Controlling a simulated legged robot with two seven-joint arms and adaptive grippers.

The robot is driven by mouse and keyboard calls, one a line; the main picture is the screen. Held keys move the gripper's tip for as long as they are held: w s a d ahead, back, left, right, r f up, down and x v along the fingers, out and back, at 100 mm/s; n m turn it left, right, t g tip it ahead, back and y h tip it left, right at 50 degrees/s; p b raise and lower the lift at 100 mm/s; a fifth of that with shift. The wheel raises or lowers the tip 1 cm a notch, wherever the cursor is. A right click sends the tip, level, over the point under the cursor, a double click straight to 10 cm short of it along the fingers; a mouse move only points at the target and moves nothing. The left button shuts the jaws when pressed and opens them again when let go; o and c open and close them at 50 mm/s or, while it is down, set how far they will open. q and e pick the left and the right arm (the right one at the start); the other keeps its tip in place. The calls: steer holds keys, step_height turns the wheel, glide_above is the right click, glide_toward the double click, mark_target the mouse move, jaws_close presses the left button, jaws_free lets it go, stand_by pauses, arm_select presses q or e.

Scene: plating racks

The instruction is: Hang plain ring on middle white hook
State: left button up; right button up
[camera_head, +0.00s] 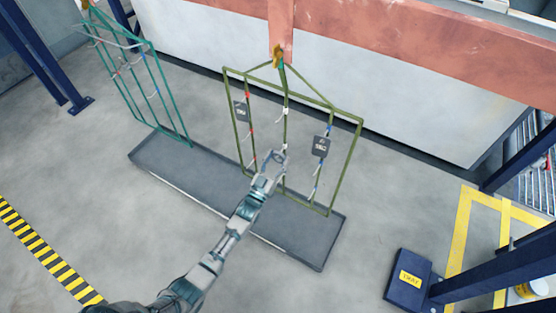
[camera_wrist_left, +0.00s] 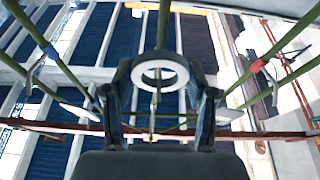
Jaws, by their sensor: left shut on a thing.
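My left gripper (camera_head: 272,163) is in front of the middle rod of the green hanging rack (camera_head: 356,148), at its lower half. It is shut on the plain ring (camera_wrist_left: 160,84), a pale flat ring held upright between the two fingers of the left gripper (camera_wrist_left: 160,92) in the wrist view. The ring is small and hard to make out in the head view. A white hook (camera_head: 284,116) sits on the middle rod, above the gripper. Whether the ring touches any hook cannot be told. My right gripper is not in view.
Side rods carry red hooks (camera_head: 250,128) and blue hooks (camera_head: 328,127). Dark tags hang at the left (camera_head: 241,111) and right (camera_head: 321,147). A second green rack (camera_head: 152,85) hangs at left. A grey tray (camera_head: 200,172) lies below. A copper beam (camera_head: 400,45) runs above.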

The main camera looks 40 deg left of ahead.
arm_select(q)
steer(key=shift+f, duration=0.15)
steer(key=o, duration=1.4)
steer(key=v, duration=1.2)
steer(key=shift+a, duration=0.1)
